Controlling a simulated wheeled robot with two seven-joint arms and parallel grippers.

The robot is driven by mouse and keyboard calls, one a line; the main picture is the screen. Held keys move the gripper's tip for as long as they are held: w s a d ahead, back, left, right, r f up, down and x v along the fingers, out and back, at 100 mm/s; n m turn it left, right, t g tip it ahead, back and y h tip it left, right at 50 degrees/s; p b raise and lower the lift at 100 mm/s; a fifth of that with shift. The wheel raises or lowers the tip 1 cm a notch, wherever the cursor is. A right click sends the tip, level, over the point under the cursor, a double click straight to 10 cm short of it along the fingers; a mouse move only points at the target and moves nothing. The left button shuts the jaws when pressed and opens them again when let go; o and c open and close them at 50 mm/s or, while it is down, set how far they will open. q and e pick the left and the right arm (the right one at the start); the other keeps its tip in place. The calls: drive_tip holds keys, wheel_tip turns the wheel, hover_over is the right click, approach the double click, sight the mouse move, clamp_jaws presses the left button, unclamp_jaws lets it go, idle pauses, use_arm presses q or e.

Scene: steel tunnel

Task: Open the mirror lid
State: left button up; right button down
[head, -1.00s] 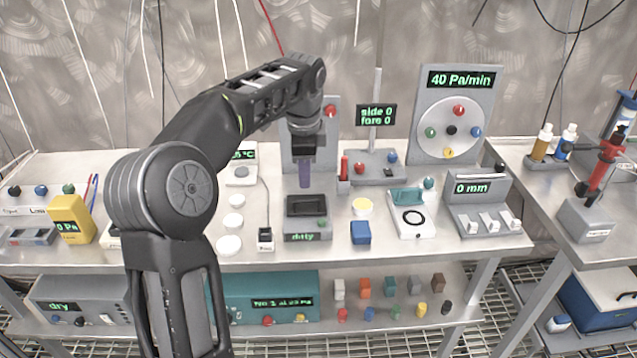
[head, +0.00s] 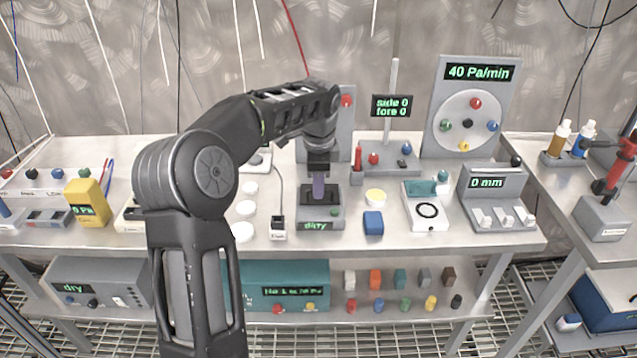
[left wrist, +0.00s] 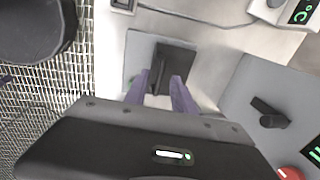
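A grey box with a "dirty" display (head: 316,226) stands on the bench, and a dark rectangular lid (head: 306,200) lies on its top. The dark lid also shows in the left wrist view (left wrist: 176,57), with a dark upright piece between my fingers. My left gripper (head: 319,194) points straight down over this lid, its purple fingertips low at it. In the left wrist view the two purple fingers (left wrist: 164,88) stand apart, one on each side of the dark piece. Whether they touch it cannot be told. My right gripper is not in view.
A grey panel with a red knob (head: 346,101) rises close behind the box.

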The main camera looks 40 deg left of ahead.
use_arm(q)
drive_tip(key=shift+f, duration=0.15)
drive_tip(key=shift+c, duration=0.4)
clamp_jaws()
idle(1.0)
